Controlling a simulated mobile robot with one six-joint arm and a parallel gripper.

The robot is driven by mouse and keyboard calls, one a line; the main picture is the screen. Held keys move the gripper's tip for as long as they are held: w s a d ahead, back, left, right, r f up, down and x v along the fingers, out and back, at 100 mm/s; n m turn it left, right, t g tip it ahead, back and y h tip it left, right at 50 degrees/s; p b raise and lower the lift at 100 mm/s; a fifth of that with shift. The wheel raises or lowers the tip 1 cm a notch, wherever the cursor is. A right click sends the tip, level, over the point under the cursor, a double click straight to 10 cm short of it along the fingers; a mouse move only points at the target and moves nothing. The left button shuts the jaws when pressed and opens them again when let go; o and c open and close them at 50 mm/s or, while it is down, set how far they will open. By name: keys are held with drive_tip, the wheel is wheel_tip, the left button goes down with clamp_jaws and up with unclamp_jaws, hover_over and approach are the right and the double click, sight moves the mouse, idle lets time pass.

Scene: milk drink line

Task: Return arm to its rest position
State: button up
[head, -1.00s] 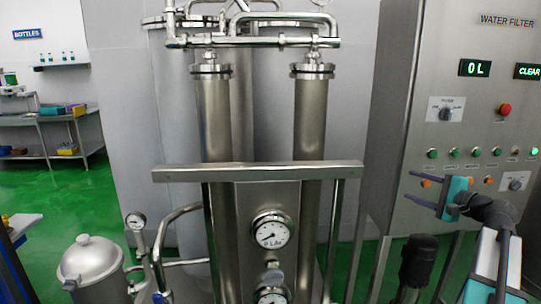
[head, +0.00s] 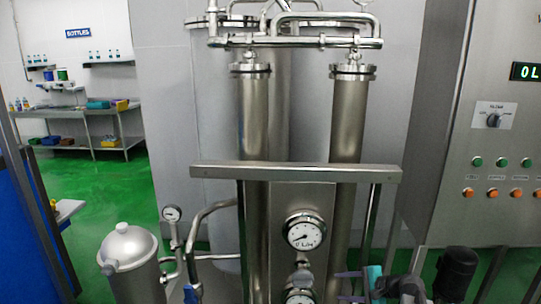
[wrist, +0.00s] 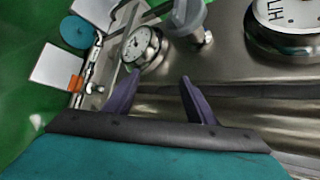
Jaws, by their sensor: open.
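My gripper (wrist: 160,84) is open and empty in the wrist view, its two purple fingers spread apart. In the head view my gripper (head: 347,287) shows low, right of centre, in front of the filter stand, with its teal body and the arm partly cut off by the bottom edge. The wrist view looks at steel filter parts and a small gauge (wrist: 142,46) beyond the fingertips. I cannot tell how far the fingers are from the steel.
Two steel filter columns (head: 346,120) stand behind a crossbar (head: 295,173), with a round gauge (head: 304,231) below. The control panel (head: 500,150) is at right. A lidded steel housing (head: 130,262) stands at lower left. Green floor (head: 105,190) is open beyond it.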

drive_tip(key=s+a+f+n+g+h, duration=0.1)
drive_tip(key=s+a+f+n+g, duration=0.25)
drive_tip(key=s+a+f, duration=0.7)
drive_tip(key=s+a+f+n+g+h, duration=0.15)
drive_tip(key=s+a+f+g, duration=0.45)
drive_tip(key=s+f, duration=0.75)
drive_tip(key=s+d+f+n+g+h, duration=0.1)
drive_tip(key=s+f+n+g+h, duration=0.15)
drive_tip(key=s+f, duration=0.45)
drive_tip(key=s+d+f+n+g+h, duration=0.15)
drive_tip(key=s+n, duration=0.25)
drive_tip(key=s, duration=0.7)
drive_tip(key=d+n, duration=0.1)
drive_tip(key=s+d+n+h, duration=0.1)
drive_tip(key=d, duration=0.1)
drive_tip(key=d+n, duration=0.1)
drive_tip(key=d, duration=0.1)
drive_tip(key=shift+s+f+h, duration=0.2)
drive_tip(key=shift+s+h, duration=0.15)
drive_tip(key=shift+s, duration=0.05)
drive_tip(key=shift+d, duration=0.1)
